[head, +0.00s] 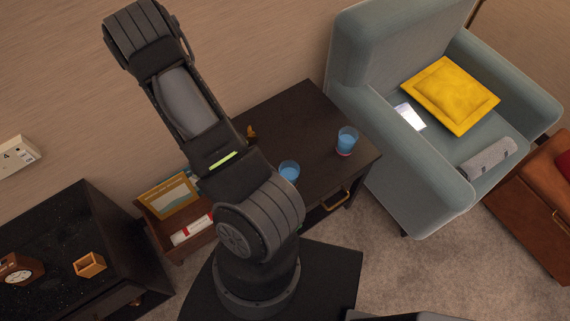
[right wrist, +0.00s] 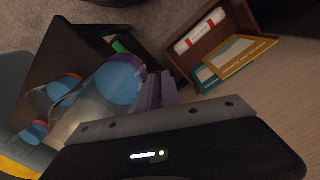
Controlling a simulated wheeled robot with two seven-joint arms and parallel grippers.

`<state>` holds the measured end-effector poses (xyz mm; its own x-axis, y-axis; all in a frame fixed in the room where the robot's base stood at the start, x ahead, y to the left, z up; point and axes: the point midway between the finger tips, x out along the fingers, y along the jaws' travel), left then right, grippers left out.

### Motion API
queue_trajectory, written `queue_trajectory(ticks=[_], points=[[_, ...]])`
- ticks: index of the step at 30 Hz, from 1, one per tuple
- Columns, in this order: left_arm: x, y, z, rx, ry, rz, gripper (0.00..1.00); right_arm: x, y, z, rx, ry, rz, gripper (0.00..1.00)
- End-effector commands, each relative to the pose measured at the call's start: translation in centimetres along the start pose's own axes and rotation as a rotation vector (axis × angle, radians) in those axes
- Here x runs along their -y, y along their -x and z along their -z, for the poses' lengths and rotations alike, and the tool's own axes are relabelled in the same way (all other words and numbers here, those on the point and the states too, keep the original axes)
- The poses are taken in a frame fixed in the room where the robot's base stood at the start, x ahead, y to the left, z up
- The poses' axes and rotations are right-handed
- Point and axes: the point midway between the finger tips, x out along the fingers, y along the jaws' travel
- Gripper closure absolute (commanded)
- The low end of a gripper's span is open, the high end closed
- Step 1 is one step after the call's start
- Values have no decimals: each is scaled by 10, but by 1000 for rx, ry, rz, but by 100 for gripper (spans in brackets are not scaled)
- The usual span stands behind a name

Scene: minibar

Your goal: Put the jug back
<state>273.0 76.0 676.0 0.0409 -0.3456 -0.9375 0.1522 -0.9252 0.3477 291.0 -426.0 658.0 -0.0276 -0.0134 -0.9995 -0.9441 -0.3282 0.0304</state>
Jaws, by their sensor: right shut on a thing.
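The jug (right wrist: 118,82) is clear with blue liquid in it and shows only in the right wrist view. My right gripper (right wrist: 158,90) is shut on it with purple fingers at its side. The jug covers part of the dark table behind it, and I cannot tell its exact height. In the head view neither the jug nor the gripper's fingers show. The dark wooden table (head: 318,118) carries two glasses of blue liquid, one near the middle (head: 289,170) and one toward the armchair (head: 347,140). My left gripper is not in view.
A grey-blue armchair (head: 400,190) with a yellow cushion (head: 450,95) stands right of the table. A brown box (head: 170,225) holding books is at its left. A dark cabinet (head: 60,225) stands further left. The table's far part looks mostly clear.

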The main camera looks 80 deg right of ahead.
Motion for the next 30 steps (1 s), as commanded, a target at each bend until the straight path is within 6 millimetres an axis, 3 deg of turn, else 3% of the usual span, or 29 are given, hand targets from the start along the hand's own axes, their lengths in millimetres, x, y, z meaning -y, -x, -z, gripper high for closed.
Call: queue_trajectory(ticks=[8, 14, 23, 30], points=[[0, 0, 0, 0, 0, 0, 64, 16, 6, 0, -3, 35, 3, 100], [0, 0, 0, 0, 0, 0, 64, 46, 17, -1, -7, 111, 2, 100], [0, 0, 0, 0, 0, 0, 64, 133, 63, -18, -17, 353, 7, 100], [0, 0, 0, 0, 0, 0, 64, 217, 138, -58, -29, 676, 13, 100]])
